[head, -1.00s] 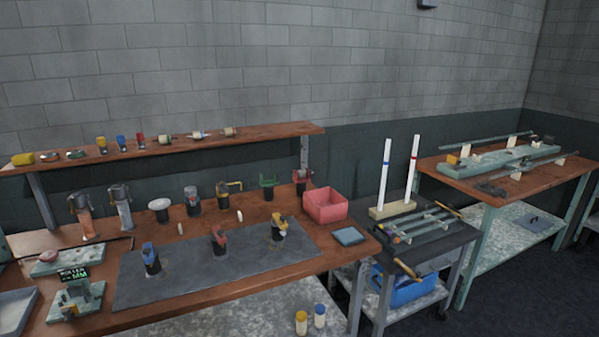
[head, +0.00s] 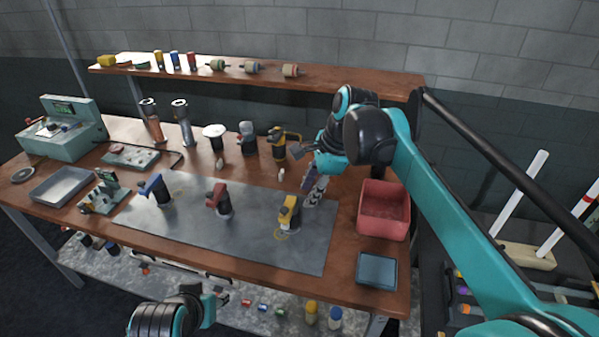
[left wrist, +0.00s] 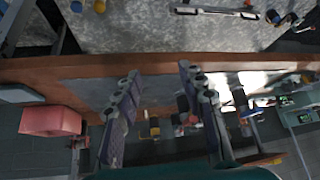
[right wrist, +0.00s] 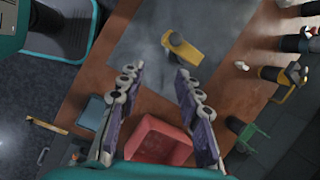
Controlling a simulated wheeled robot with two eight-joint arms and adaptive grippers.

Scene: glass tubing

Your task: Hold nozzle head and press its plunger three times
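Three dark-bodied nozzle heads stand on a grey mat (head: 262,245): one with a blue top (head: 154,188), one with a red top (head: 219,200) and one with a yellow top (head: 290,213). The yellow one also shows in the right wrist view (right wrist: 181,48), ahead of the fingertips. My right gripper (head: 308,172) is open and empty, above and just right of the yellow nozzle head; its spread fingers show in the right wrist view (right wrist: 157,71). My left gripper (left wrist: 158,72) is open and empty, low in front of the table's near edge. I cannot make out the plungers clearly.
A red bin (head: 383,212) and a blue-grey tray (head: 377,269) are at the table's right end. Behind the mat stand a white-topped piece (head: 214,132) and a yellow-handled one (head: 278,141). A shelf (head: 340,78) with small parts runs behind. The mat's front is clear.

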